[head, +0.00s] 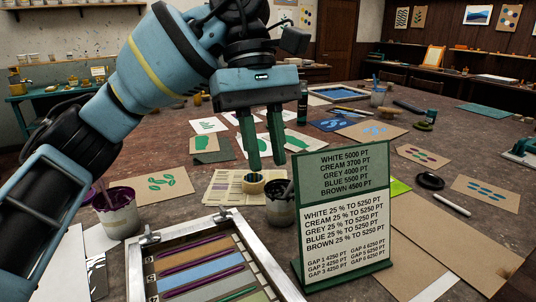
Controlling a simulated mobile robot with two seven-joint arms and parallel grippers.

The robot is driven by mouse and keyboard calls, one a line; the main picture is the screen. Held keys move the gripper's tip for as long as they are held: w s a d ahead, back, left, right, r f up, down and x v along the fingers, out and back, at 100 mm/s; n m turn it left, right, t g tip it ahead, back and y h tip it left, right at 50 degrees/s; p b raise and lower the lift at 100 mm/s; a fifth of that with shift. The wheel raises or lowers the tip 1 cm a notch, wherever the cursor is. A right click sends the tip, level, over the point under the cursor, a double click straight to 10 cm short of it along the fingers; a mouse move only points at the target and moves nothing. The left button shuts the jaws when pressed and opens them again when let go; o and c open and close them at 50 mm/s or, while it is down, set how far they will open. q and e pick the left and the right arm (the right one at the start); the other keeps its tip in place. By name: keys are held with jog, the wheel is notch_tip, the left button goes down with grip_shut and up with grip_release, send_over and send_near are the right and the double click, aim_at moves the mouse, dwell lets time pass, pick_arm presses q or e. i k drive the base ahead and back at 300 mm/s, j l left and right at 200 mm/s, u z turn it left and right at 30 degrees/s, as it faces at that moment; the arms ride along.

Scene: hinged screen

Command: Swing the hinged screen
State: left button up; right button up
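The hinged screen (259,246) is a silver-framed panel at the bottom centre, cut off by the lower edge. Metal hinge clamps (150,236) sit along its far edge. Coloured stripes in brown, blue and grey with purple lines show inside the frame. It appears to lie low over the table; I cannot tell whether it is fully flat. My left gripper (266,163) hangs above the table beyond the screen, green fingers pointing down. The fingers are apart with nothing between them, and they do not touch the screen. My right gripper is not in view.
A green sign board (342,205) stands upright just right of the screen. Papers and printed cards cover much of the table.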

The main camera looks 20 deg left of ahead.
aim_at(220, 259)
jog(key=k+l, duration=0.15)
jog(key=l, duration=0.2)
jog(key=k+l, duration=0.35)
jog(key=l, duration=0.3)
